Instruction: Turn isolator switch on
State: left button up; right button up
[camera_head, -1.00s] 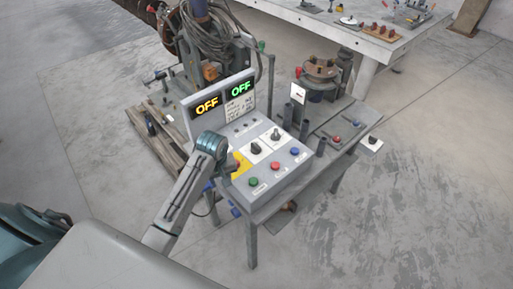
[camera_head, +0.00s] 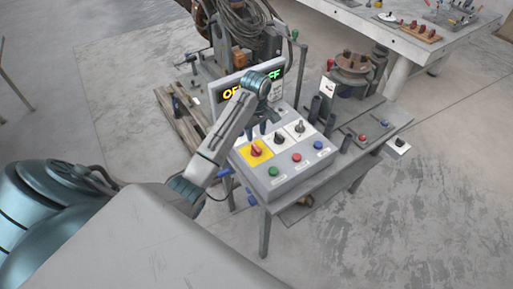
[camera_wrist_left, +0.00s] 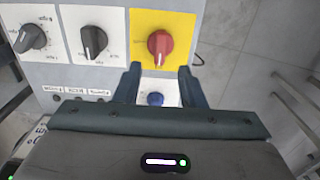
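The isolator switch (camera_head: 256,150) is a red knob on a yellow plate (camera_head: 243,157) at the left of the grey control box. My left gripper (camera_head: 266,125) hangs over the box just behind the knob, fingers pointing down. In the left wrist view, the red knob (camera_wrist_left: 160,46) lies just beyond the open fingertips (camera_wrist_left: 160,76), with nothing held. My right gripper is not in view.
Two black selector knobs (camera_head: 278,138) (camera_head: 299,127) sit right of the yellow plate. Green (camera_head: 272,171), red (camera_head: 296,157) and blue (camera_head: 318,145) buttons line the front. Dark upright tubes (camera_head: 315,108) stand to the right. Floor in front is clear.

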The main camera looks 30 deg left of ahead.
aim_at(256, 147)
pick_arm(q)
notch_tip(256, 147, down, 6)
jog(key=shift+s+d+r+p, duration=0.1)
jog(key=shift+r+p, duration=0.15)
jog(key=shift+p, duration=0.55)
jog(key=shift+f, duration=0.7)
grip_shut()
